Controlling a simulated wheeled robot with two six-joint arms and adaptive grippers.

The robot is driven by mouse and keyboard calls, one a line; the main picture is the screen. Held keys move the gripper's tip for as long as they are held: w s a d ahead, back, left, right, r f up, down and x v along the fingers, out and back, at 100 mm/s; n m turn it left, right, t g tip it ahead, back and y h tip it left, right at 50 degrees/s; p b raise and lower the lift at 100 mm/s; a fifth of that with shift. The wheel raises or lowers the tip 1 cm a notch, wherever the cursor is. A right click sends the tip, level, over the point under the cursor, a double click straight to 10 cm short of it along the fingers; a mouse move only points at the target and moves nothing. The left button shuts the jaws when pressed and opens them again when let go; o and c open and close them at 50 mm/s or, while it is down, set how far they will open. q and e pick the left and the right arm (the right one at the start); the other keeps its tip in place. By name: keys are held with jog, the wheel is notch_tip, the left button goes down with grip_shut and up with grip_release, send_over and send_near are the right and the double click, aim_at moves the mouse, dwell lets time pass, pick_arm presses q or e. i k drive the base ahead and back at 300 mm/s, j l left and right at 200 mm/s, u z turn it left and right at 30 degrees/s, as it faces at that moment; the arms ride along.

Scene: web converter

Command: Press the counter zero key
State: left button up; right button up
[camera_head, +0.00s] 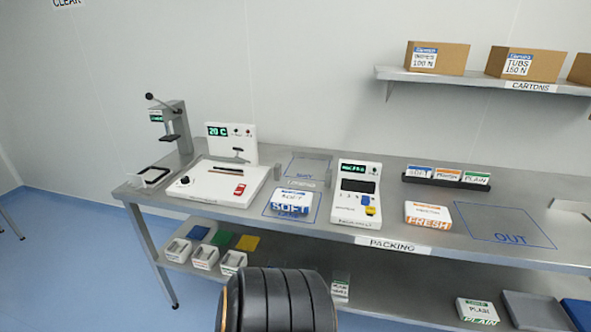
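A white counter-like machine (345,208) stands on the steel bench, right of the middle of the head view. It has a small green-lit display (354,169) at the top and a dark window below it. The key labels are too small to read, so I cannot tell which is the zero key. Neither gripper shows. A black ribbed rounded part of mine fills the bottom middle, apart from the machine.
A SOFT pack (292,201) lies left of the machine in a blue outline. A FRESH pack (428,214) lies to its right, beside the OUT outline (508,226). A sealer reading 20 C (231,144) and a lever press (172,128) stand further left. A rack (446,179) of packs is behind.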

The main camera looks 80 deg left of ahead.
aim_at(369, 211)
jog(key=u, duration=2.05)
